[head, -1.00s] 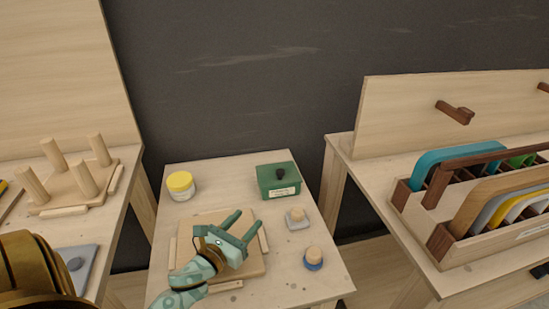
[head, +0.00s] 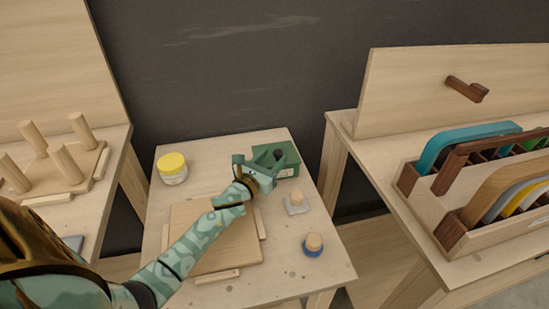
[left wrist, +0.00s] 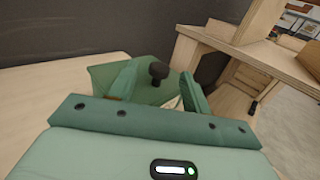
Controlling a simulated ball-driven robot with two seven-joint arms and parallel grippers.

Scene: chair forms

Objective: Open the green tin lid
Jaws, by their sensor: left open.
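The green tin (head: 286,160) stands at the back right of the small middle table. In the head view my left gripper (head: 266,160) covers its left part and its knob. In the left wrist view the tin's green lid (left wrist: 142,90) shows with a dark round knob (left wrist: 158,71) on top. The fingers of my left gripper (left wrist: 158,84) are open, one on each side of the knob in that view. I cannot tell whether they touch the lid. The lid appears to be on the tin. My right gripper is not in view.
A yellow-lidded jar (head: 172,168) stands at the back left of the small table (head: 295,262). A wooden board (head: 222,250) lies under my left arm. Two small knobbed pieces, one on a grey base (head: 296,203) and one blue (head: 313,245), sit at the right.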

